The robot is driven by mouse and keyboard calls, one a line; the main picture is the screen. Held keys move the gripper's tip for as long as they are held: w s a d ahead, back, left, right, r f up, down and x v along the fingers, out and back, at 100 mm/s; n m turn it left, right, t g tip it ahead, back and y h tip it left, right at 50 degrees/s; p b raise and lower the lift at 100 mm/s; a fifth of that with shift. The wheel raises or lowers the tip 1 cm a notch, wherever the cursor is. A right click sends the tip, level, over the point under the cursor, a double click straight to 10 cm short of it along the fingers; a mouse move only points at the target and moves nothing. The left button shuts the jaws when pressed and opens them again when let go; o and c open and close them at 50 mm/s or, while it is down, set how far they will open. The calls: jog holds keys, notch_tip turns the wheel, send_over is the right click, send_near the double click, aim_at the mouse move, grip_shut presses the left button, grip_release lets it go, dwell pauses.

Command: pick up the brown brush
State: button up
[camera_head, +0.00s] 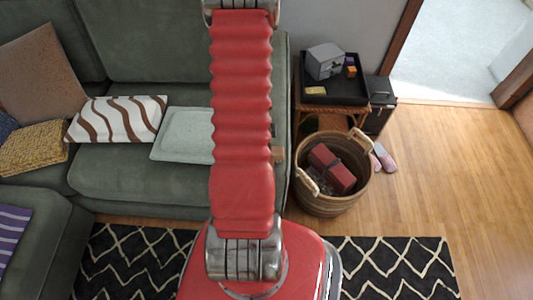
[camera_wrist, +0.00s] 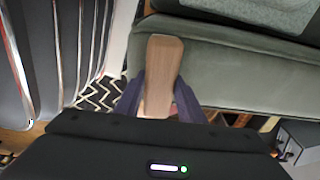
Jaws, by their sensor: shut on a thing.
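The brown brush (camera_wrist: 164,70) shows in the wrist view as a smooth wooden piece with a rounded, wider end. My gripper (camera_wrist: 159,92) is shut on it, with one dark blue finger on each side. In the head view my red arm covers the gripper. A small brown piece shows at the arm's right edge by the sofa's end; I cannot tell if it is the brush.
The green sofa (camera_head: 130,172) with cushions fills the left. A wicker basket (camera_head: 312,203) holding red items stands right of the arm. Behind it, a black tray (camera_head: 340,92) sits on a side table. A patterned rug (camera_head: 400,262) lies in front. Wooden floor (camera_head: 450,190) is clear at right.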

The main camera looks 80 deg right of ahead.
jog(key=shift+c, duration=1.3)
jog(key=shift+r, duration=5)
